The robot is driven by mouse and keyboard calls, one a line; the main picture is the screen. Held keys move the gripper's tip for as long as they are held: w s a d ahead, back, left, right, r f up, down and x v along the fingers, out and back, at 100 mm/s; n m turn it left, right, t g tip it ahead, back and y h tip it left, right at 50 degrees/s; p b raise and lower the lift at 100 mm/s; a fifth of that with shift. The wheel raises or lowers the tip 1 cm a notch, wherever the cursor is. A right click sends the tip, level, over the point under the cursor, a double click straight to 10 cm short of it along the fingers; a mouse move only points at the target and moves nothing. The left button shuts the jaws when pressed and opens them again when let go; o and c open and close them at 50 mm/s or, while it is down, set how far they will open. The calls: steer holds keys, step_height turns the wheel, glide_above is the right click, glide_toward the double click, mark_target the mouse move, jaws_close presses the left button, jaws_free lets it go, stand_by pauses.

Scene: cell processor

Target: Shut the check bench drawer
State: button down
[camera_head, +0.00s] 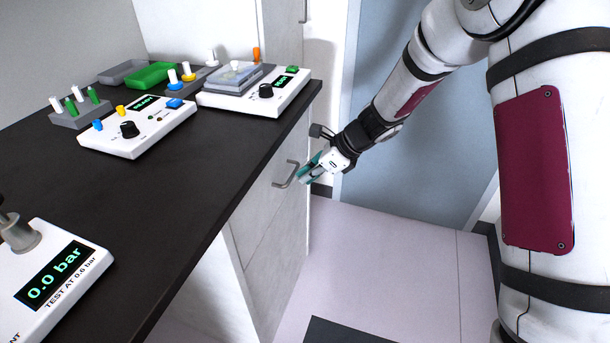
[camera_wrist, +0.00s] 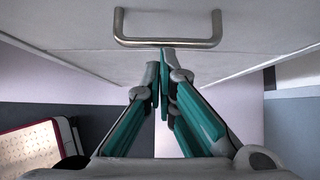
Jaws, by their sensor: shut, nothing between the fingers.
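The check bench drawer (camera_head: 270,187) is a pale front panel under the dark bench top, with a metal bar handle (camera_head: 286,174). In the head view the panel looks about level with the cabinet face; I cannot tell if a gap is left. My gripper (camera_head: 304,178), with teal fingers, is just beside the handle. In the wrist view the drawer front (camera_wrist: 258,32) spans the top and the handle (camera_wrist: 168,42) hangs across it. The shut fingertips (camera_wrist: 160,66) are just below the handle, with nothing between them. I cannot tell whether they touch the drawer.
The bench top (camera_head: 190,180) carries a pressure gauge unit (camera_head: 60,280) at front left, white control boxes (camera_head: 140,132), a green tray (camera_head: 152,75) and a rack of vials (camera_head: 80,112). The floor (camera_head: 390,260) right of the bench is clear.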

steer(key=s+d+f+p+v, duration=0.1)
steer(key=p+v, duration=0.2)
steer(key=v, duration=1)
steer(key=s+r+n, duration=0.5)
steer(key=s+r, duration=0.3)
steer(key=s+d+r+n+h, duration=0.2)
steer(key=s+d+n, duration=0.25)
steer(key=s, duration=0.55)
steer(key=s+d+r+n+h, duration=0.25)
steer(key=s+n, duration=0.35)
steer(key=s, duration=0.5)
steer(key=s+d+r+n+h, duration=0.1)
steer(key=s+d+n+h, duration=0.2)
steer(key=s+d+n, duration=0.5)
steer(key=s+a+r+m+t+p, duration=0.2)
steer(key=a+r+p, duration=0.1)
steer(key=r+p, duration=1.1)
steer(key=shift+r, duration=0.9)
steer(key=shift+a, duration=0.1)
